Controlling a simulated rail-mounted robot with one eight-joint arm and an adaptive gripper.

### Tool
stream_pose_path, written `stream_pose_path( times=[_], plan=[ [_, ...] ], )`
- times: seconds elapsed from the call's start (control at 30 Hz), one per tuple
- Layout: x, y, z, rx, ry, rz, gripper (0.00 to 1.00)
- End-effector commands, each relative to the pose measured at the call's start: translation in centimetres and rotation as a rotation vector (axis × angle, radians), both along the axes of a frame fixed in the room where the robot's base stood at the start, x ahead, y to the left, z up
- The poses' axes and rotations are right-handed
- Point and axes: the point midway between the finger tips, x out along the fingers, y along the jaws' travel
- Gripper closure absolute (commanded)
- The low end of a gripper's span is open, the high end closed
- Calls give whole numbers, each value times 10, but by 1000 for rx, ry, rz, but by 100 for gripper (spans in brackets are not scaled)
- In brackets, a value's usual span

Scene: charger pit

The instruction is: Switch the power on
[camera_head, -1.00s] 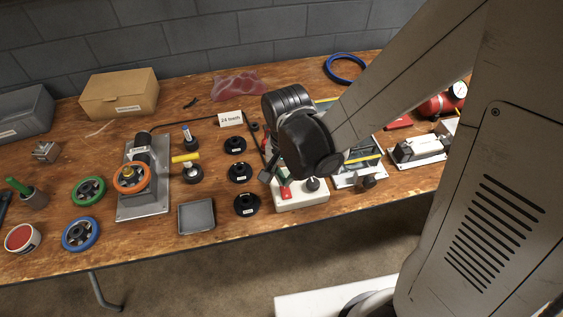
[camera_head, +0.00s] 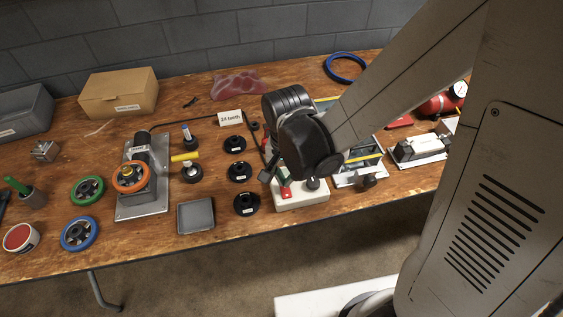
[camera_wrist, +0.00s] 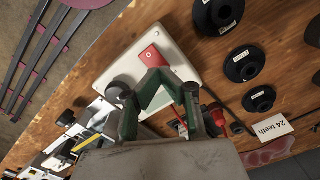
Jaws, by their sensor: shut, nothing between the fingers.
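A white power box (camera_head: 303,199) stands near the front edge of the bench, partly hidden behind my arm. It has a red switch (camera_head: 286,193) and a dark round knob (camera_head: 313,183). In the wrist view the box (camera_wrist: 178,65) fills the upper middle, with the red switch (camera_wrist: 152,57) just beyond my fingertips and the knob (camera_wrist: 117,91) to their left. My gripper (camera_wrist: 156,84) is shut and empty, its green fingers meeting over the box close to the switch. I cannot tell whether it touches the switch, nor the switch's position.
Several black gears (camera_head: 239,172) stand left of the box, near a "24 teeth" card (camera_head: 230,117). A grey tray (camera_head: 196,215) lies farther left. A fixture with yellow strips (camera_head: 361,163) stands close to the right of the box. Bare bench shows in front of the gears.

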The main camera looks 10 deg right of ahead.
Motion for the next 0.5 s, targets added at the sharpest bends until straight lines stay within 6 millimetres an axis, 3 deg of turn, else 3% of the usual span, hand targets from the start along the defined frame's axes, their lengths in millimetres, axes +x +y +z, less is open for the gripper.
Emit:
stream_pose_path(
  times=[0.5],
  plan=[
    [0, 0, -7, 0, 0, 0, 100]
  ],
)
